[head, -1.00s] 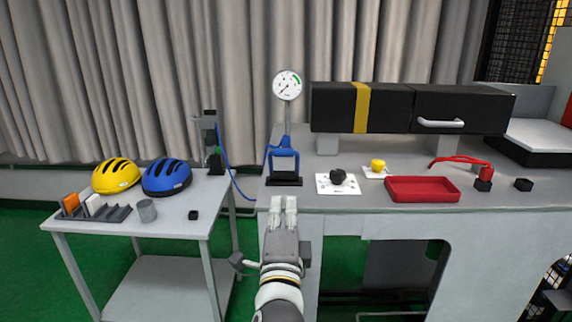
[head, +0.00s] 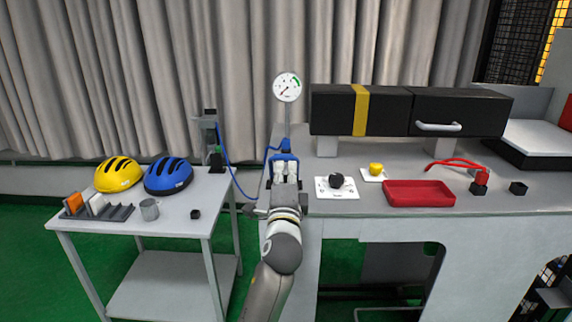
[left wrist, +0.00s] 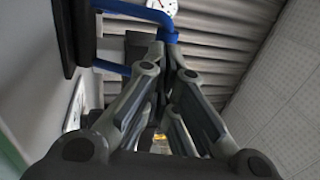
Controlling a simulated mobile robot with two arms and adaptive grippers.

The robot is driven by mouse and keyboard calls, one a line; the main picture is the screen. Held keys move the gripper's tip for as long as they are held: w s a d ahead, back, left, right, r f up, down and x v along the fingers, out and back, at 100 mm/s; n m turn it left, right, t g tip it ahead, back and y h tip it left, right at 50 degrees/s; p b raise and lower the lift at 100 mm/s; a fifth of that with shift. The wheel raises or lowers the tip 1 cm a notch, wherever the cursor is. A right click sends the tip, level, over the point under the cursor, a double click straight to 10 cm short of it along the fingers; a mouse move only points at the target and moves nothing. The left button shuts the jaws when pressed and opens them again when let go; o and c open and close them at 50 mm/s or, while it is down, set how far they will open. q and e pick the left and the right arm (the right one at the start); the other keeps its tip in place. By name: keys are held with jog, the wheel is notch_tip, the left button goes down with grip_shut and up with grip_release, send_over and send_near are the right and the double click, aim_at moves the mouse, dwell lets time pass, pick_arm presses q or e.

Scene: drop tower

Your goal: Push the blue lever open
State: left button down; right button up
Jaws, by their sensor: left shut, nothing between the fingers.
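The blue lever (head: 284,157) is a blue frame below the round gauge (head: 287,87), at the left end of the grey bench. My left gripper (head: 285,166) is shut and empty, right in front of the lever and hiding most of it and its black base. In the left wrist view the blue lever (left wrist: 172,38) shows at the top, just beyond and left of the closed fingertips (left wrist: 165,55). I cannot tell whether they touch. My right gripper is not in view.
Right of the lever are a black knob (head: 337,180), a yellow button (head: 376,169) and a red tray (head: 420,193). A black cabinet (head: 385,109) stands behind them. On the left, a side table holds yellow (head: 117,174) and blue (head: 168,176) helmets.

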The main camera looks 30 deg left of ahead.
aim_at(286, 155)
pick_arm(q)
jog(key=shift+w+a+r, duration=0.1)
jog(key=shift+w+a, duration=0.05)
jog(key=shift+w, duration=0.15)
jog(key=shift+r+p, duration=0.2)
jog(key=shift+p, duration=0.25)
jog(key=p, duration=0.2)
jog(key=w+r+g+p, duration=0.1)
jog(key=p, duration=0.2)
jog(key=shift+w+a+r+g+h, duration=0.1)
jog(key=shift+a+r+g+h, duration=0.2)
jog(key=shift+a, duration=0.1)
jog(key=shift+w+a+p, duration=0.1)
jog(key=shift+w+p, duration=0.1)
jog(key=shift+p, duration=0.35)
jog(key=shift+w+a+r+p, duration=0.35)
jog(key=shift+w+p, duration=0.1)
jog(key=shift+w, duration=0.1)
jog(key=shift+x, duration=2)
jog(key=shift+w+a, duration=0.35)
jog(key=shift+w, duration=0.25)
